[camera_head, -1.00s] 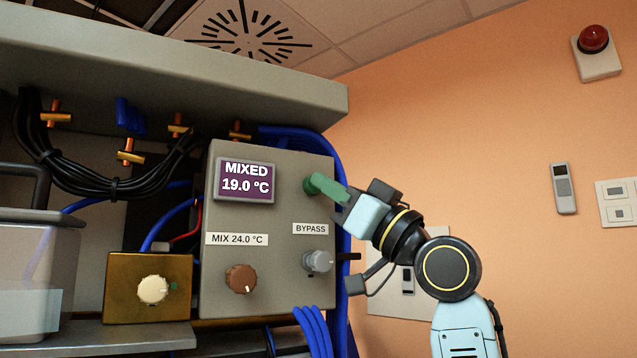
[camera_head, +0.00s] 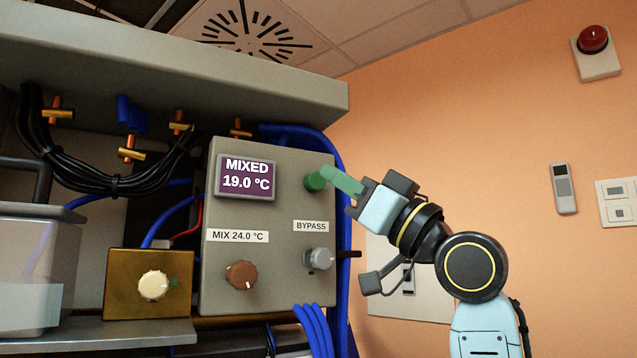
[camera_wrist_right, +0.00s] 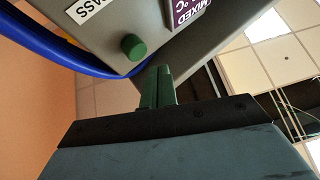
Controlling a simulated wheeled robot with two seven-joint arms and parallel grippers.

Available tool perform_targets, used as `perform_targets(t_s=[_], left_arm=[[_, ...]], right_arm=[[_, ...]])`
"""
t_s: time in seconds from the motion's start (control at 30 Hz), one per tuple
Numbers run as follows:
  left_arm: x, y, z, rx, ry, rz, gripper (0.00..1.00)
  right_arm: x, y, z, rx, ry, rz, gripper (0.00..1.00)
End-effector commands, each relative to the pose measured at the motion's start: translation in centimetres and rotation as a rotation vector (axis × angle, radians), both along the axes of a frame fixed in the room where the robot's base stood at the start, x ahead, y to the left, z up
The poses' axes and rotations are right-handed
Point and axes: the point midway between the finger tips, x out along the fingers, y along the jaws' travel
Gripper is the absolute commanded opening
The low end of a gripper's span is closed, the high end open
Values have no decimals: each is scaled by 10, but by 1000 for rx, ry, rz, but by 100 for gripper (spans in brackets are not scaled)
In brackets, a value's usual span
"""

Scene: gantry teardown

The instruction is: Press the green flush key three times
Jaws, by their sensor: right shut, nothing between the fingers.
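The green flush key (camera_head: 313,182) is a round green button on the grey control panel's front, right of the display. It also shows in the wrist view (camera_wrist_right: 133,46), standing out from the panel. My right gripper (camera_head: 326,174) has green fingers, shut with nothing between them. In the head view its tips partly overlap the key's right edge. In the wrist view the fingertips (camera_wrist_right: 160,70) are apart from the key, with a small gap. My left gripper is not in view.
The grey panel (camera_head: 290,205) carries a display (camera_head: 246,180) reading MIXED 19.0 °C, a brown knob (camera_head: 241,275) and a grey BYPASS knob (camera_head: 319,259). Blue hoses (camera_head: 343,220) run along its right side. Free room lies to the right, before the orange wall.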

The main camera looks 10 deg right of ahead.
Motion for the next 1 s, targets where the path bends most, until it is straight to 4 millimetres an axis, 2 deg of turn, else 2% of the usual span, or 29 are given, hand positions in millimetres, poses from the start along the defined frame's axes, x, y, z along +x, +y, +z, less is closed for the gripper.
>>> perform_targets(t_s=[0.43, 1.0], left_arm=[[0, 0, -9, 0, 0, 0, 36], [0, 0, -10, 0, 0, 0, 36]], right_arm=[[-43, -11, -1, 1, -2, -2, 0], [-47, -12, 0, 0, 0, -1, 0]])
